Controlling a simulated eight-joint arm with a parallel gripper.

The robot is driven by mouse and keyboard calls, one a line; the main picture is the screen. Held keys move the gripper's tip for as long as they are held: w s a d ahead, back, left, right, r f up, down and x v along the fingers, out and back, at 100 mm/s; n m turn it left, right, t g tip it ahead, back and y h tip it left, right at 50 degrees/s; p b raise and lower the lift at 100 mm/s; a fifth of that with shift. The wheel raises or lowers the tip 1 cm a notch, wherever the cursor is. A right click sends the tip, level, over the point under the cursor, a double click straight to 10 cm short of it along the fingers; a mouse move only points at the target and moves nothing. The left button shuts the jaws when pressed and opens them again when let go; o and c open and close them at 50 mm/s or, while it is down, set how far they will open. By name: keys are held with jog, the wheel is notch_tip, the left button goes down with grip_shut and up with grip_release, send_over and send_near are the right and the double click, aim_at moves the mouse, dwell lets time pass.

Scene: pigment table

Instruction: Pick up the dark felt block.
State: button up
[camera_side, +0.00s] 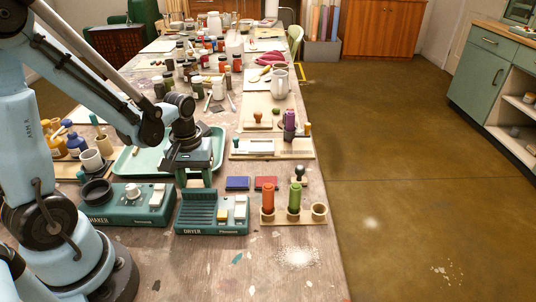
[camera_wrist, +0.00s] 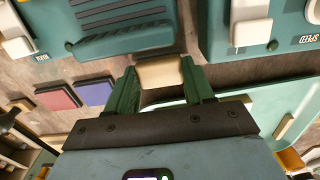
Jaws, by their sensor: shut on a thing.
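Blue pad (camera_side: 238,183) and red pad (camera_side: 266,183) lie right of my gripper. A wooden rack (camera_side: 281,219) with orange and green handles stands near the front right edge. The shaker (camera_side: 128,204) is at left. Jars and a white mug (camera_side: 280,84) are behind.

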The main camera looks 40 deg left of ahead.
aim_at(197, 185)
jog(key=shift+r, duration=0.15)
jog(key=shift+r, duration=0.75)
jog(key=r, duration=0.2)
jog(key=shift+s+d+r, duration=0.1)
jog(key=shift+d+r, duration=0.2)
jog(key=shift+r, duration=0.05)
jog(key=s+d+r, duration=0.3)
jog(key=d+r, duration=0.3)
jog(key=d, duration=0.4)
jog(key=shift+d+r, duration=0.3)
jog(key=shift+d, duration=0.05)
